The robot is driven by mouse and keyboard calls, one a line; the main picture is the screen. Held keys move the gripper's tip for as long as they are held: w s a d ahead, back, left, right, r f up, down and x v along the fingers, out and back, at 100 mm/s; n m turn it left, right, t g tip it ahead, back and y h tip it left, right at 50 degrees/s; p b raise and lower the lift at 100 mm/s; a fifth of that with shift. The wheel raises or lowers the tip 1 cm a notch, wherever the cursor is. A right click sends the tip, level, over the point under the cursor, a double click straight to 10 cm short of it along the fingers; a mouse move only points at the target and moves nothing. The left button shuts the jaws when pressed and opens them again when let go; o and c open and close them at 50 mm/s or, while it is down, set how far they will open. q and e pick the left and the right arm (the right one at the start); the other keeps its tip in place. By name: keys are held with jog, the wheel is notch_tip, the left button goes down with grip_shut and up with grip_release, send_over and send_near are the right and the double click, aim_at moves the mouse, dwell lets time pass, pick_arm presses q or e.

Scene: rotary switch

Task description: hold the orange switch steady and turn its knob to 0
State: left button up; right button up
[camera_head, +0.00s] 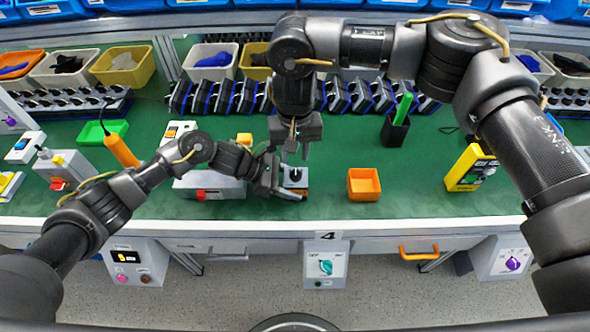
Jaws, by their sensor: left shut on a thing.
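The switch (296,174) stands on the green table mat near the middle. It has a pale top face with a black knob, and a little orange shows at its lower edge. My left gripper (283,184) comes in from the left and is shut on the switch's lower body, hiding part of it. My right gripper (298,150) points down just above and behind the switch, fingers apart and empty, not touching the knob. The knob's exact setting is too small to read.
An orange open box (364,184) stands right of the switch. A grey box with a red button (208,186) is close on the left, under my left arm. A yellow device (470,168) stands far right. A black holder (395,130) and a row of dark parts stand behind.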

pick_arm(q)
jog(key=shift+w, duration=0.1)
jog(key=o, duration=1.1)
jog(key=shift+a+r, duration=0.1)
jog(key=shift+a, duration=0.05)
jog(key=v, duration=1.2)
